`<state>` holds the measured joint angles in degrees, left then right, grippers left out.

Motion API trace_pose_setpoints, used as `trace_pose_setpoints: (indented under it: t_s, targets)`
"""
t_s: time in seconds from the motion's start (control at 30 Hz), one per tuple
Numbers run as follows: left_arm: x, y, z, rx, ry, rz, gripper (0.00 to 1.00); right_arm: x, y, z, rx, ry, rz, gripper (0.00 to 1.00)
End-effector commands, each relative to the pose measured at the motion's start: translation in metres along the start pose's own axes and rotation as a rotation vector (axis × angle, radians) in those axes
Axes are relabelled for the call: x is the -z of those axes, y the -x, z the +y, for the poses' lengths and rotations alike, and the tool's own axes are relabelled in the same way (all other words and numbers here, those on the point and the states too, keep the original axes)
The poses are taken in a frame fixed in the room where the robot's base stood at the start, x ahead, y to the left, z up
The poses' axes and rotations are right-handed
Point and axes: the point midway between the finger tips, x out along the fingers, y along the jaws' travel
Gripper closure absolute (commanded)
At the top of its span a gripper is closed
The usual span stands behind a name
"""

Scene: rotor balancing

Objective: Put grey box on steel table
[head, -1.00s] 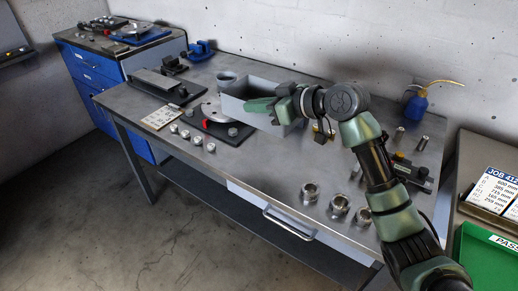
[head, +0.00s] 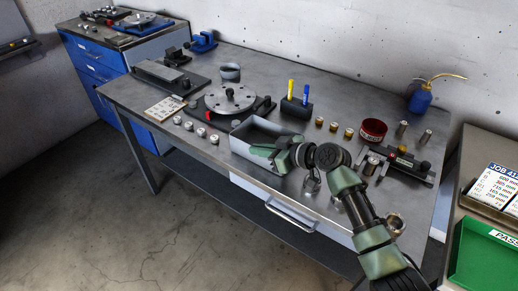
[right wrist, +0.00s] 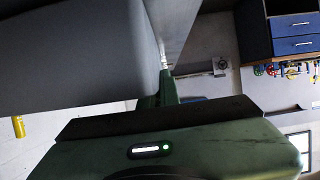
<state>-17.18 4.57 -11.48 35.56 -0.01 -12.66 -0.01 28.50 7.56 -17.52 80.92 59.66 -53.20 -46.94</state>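The grey box (head: 243,147) is an open-topped bin at the front of the steel table (head: 160,103), right of the rotor disc. My right gripper (head: 274,154) is at the box's right side, shut on its wall. In the right wrist view the box (right wrist: 75,60) fills the upper left, with a green finger (right wrist: 158,98) against it. I cannot tell whether the box's underside touches the table or hangs just above it. My left gripper is not in view.
The rotor disc (head: 230,97) stands close behind the box. Steel weights (head: 201,132) lie to its left. Behind are a marker holder (head: 296,108), brass pieces (head: 334,127) and a red bowl (head: 373,131). A steel nut (head: 395,223) is near my right arm.

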Motion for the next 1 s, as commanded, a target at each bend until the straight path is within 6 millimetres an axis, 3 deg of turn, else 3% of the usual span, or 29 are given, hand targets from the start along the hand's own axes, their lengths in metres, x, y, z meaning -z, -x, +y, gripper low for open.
trace_pose_setpoints:
  t_s: [0.3, 0.4, 0.77, 0.87, 1.0]
  targets:
    - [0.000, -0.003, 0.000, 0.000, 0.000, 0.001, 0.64, -0.001, -0.001, 0.000, -0.001, 0.002, 0.003, 1.00]
    - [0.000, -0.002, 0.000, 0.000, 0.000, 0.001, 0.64, -0.001, -0.001, 0.000, 0.000, 0.000, 0.001, 0.76]
    - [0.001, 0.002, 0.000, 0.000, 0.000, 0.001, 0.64, 0.002, 0.001, 0.000, 0.000, 0.000, 0.001, 0.76]
    - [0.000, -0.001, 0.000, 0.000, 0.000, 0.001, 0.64, 0.000, 0.011, 0.001, -0.002, 0.001, 0.001, 0.76]
    - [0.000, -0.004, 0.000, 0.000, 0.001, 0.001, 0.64, -0.001, 0.038, 0.001, -0.003, 0.005, 0.000, 0.76]
